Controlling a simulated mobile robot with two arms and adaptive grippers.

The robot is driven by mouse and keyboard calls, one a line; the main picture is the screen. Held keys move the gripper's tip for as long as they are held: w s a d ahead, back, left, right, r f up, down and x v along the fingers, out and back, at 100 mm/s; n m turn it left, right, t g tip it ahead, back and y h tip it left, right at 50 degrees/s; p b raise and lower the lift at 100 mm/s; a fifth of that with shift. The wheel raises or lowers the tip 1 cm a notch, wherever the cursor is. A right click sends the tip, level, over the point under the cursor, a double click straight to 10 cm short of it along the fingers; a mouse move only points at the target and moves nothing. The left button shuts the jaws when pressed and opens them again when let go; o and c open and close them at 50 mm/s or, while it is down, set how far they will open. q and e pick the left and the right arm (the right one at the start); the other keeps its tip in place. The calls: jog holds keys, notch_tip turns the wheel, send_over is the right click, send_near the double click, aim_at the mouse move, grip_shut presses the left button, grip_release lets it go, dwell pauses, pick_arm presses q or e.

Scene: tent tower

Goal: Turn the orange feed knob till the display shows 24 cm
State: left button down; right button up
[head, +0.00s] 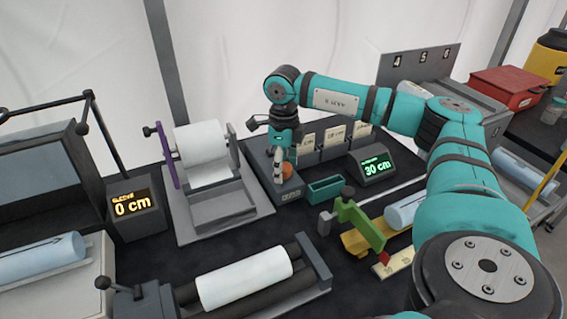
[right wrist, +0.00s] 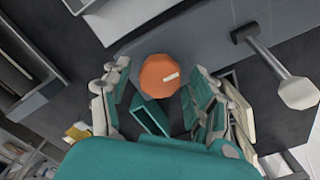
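The orange feed knob (head: 287,171) stands on a grey base, partly hidden by my right gripper (head: 284,163). In the right wrist view the knob (right wrist: 157,78) is orange with a short white mark right of its middle. The right gripper's fingers (right wrist: 158,86) are apart, one on each side of the knob, with narrow gaps visible; contact lower down cannot be told. The green display (head: 375,167), right of the knob, reads 30 cm. My left gripper is not in view.
An orange-lit display (head: 133,204) at left reads 0 cm. A small green open box (head: 325,188) is close right of the knob. A white roll on a stand (head: 202,144) is left of it, with label cards (head: 334,135) behind. A white roller (head: 244,277) lies in front.

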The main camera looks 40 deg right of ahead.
jog(key=c, duration=1)
jog(key=shift+o, duration=0.2)
